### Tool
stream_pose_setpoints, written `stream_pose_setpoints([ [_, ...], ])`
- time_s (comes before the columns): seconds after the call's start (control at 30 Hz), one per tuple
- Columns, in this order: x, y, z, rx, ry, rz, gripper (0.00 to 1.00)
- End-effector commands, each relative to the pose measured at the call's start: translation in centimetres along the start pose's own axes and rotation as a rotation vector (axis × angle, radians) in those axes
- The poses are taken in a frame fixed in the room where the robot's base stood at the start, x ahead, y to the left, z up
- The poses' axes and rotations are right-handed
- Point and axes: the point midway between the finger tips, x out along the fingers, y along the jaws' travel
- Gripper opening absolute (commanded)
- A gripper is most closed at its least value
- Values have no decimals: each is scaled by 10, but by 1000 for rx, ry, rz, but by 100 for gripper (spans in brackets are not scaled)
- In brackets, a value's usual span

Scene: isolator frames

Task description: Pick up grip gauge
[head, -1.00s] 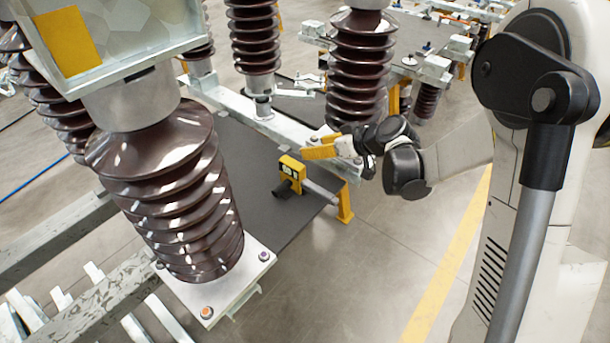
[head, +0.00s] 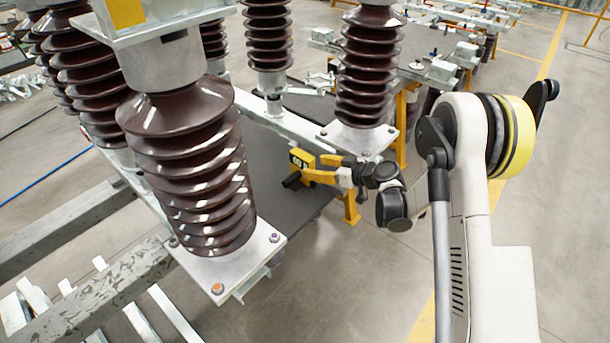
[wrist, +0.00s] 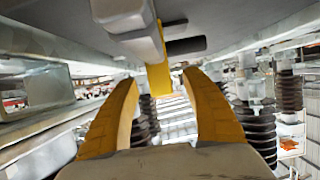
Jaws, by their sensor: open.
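The grip gauge (head: 297,158), a yellow tool with dark parts, lies on the dark mat (head: 265,205) among the brown insulators. My gripper (head: 316,172) reaches in from the right, its yellow fingers close to the gauge and partly hiding it. In the wrist view, the mat is across the top and the gauge hangs from it: a yellow part (wrist: 158,76), a pale grey body and a black grip. The two fingers of my gripper (wrist: 160,78) are spread, with the gauge's yellow part between their tips. I cannot tell whether they touch it.
A large brown insulator (head: 195,170) on a pale plate stands left in front of the gauge. Another insulator (head: 368,75) stands behind my gripper. A yellow support (head: 351,208) is below it. Steel beams run at lower left. The floor at right is open.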

Motion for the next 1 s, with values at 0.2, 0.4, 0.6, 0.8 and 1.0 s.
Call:
stream_pose_setpoints([
  [0.2, 36, 1, 2, -2, -1, -2, 56],
  [0.4, 43, 2, -1, 0, -1, 0, 56],
  [0.6, 43, 2, -2, 0, -1, 0, 21],
  [0.8, 43, 1, -2, 0, -1, 0, 0],
  [1.0, 43, 1, -2, 0, 0, 0, 0],
])
